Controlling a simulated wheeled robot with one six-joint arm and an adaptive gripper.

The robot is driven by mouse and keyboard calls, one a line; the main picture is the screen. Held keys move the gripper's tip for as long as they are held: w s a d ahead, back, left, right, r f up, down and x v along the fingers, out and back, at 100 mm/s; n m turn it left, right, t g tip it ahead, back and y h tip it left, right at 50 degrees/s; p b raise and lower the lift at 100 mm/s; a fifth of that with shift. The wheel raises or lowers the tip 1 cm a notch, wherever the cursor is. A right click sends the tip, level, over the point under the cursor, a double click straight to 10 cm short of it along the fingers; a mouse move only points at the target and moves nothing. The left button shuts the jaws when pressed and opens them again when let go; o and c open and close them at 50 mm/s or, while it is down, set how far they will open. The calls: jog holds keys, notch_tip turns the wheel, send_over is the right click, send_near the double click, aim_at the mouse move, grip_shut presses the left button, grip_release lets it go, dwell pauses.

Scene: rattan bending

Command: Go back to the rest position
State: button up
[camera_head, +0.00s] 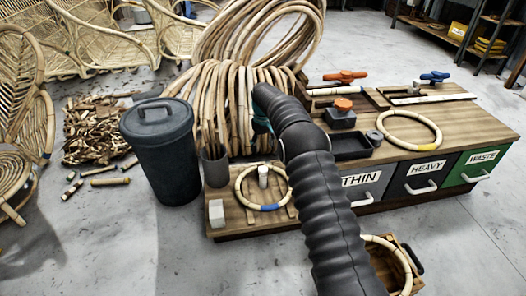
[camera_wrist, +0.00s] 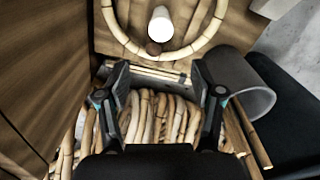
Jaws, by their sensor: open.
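My gripper (camera_wrist: 159,76) is open in the wrist view, with nothing between its two fingers. Behind the fingers in that view are bundled rattan canes (camera_wrist: 160,118). In the head view my black arm hides most of the gripper; only a teal bit shows beside the coiled rattan (camera_head: 215,100). A rattan ring with blue tape (camera_head: 241,200) lies on the low wooden platform (camera_head: 230,222), around a white cylinder (camera_head: 263,176). The ring (camera_wrist: 118,38) and the cylinder (camera_wrist: 160,24) also show at the top of the wrist view, apart from the fingers.
The workbench (camera_head: 455,118) carries clamps, a black tray (camera_head: 350,147) and another ring (camera_head: 437,130), above labelled drawers. A crate (camera_head: 416,268) holding a ring is at lower right. Grey floor is clear at left front.

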jog(key=shift+r, duration=0.1)
dwell(0.4)
jog(key=shift+m, duration=0.5)
jog(key=f, duration=0.1)
jog(key=s+f, duration=0.1)
jog(key=f, duration=0.1)
jog(key=s+f, duration=0.1)
jog(key=shift+d+f, duration=0.15)
jog(key=shift+d, duration=0.2)
jog(key=s+d+r+m+t+p, duration=0.2)
jog(key=s+d+r, duration=0.5)
jog(key=s+r, duration=0.5)
jog(key=s+d+r+m+t+p, duration=0.1)
jog(key=s+d+r, duration=0.7)
jog(key=s, duration=1.1)
jog(key=s+d+r+m+t+p, duration=0.2)
jog(key=s+d+r+p, duration=0.2)
jog(key=s+r, duration=1.2)
jog(key=d+r, duration=0.1)
jog(key=d, duration=0.2)
jog(key=shift+s+d+m+t, duration=0.3)
jog(key=shift+d+m, duration=0.05)
jog(key=shift+m, duration=0.05)
